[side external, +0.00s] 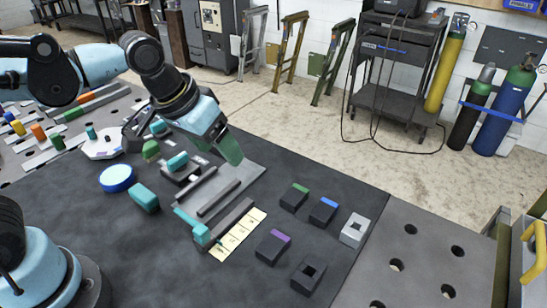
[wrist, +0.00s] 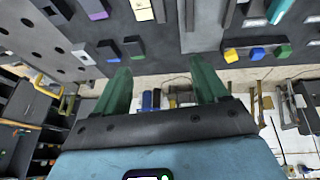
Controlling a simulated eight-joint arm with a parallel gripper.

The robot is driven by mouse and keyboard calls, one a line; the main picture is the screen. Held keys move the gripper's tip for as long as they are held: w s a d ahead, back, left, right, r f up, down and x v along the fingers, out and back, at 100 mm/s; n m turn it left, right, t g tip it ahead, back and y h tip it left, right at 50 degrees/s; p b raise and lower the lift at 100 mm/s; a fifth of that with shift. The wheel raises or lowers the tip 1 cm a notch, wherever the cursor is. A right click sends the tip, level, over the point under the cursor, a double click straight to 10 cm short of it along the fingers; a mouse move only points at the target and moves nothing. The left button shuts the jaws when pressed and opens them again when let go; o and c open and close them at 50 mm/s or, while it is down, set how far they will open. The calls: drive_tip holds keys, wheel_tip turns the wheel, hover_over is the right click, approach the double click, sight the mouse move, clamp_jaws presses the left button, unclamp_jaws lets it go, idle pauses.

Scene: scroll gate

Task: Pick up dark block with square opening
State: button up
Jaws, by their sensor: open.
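The dark block with a square opening (side external: 307,278) stands on the dark mat at the front right in the side view, its opening facing up. In the wrist view a dark block at the upper left edge (wrist: 54,11) seems to be the same one, partly cut off. My gripper (side external: 231,150) is above the far part of the mat, well away from the block and up and to its left in the side view. In the wrist view its two green fingers (wrist: 160,82) are apart, with nothing between them.
Near the dark block stand a purple-topped block (side external: 272,247), a blue-topped block (side external: 323,211), a green-topped block (side external: 294,197) and a light grey block with an opening (side external: 355,230). A grey plate with rails (side external: 240,178) and a yellow numbered strip (side external: 238,236) lie left of them.

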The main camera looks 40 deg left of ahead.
drive_tip(key=d+g, duration=0.3)
drive_tip(key=d, duration=1)
drive_tip(key=g+y, duration=0.1)
drive_tip(key=g, duration=0.1)
hover_over(310, 267)
drive_tip(key=d, duration=0.1)
wheel_tip(310, 267, down, 3)
drive_tip(key=f, duration=0.4)
drive_tip(key=s+f, duration=0.1)
drive_tip(key=f, duration=0.1)
drive_tip(key=shift+d+f, duration=0.1)
drive_tip(key=shift+f, duration=0.25)
drive_tip(key=shift+a+f, duration=0.2)
drive_tip(key=shift+f, duration=1.15)
drive_tip(key=shift+a+f, duration=0.2)
drive_tip(key=shift+f, duration=1.1)
clamp_jaws()
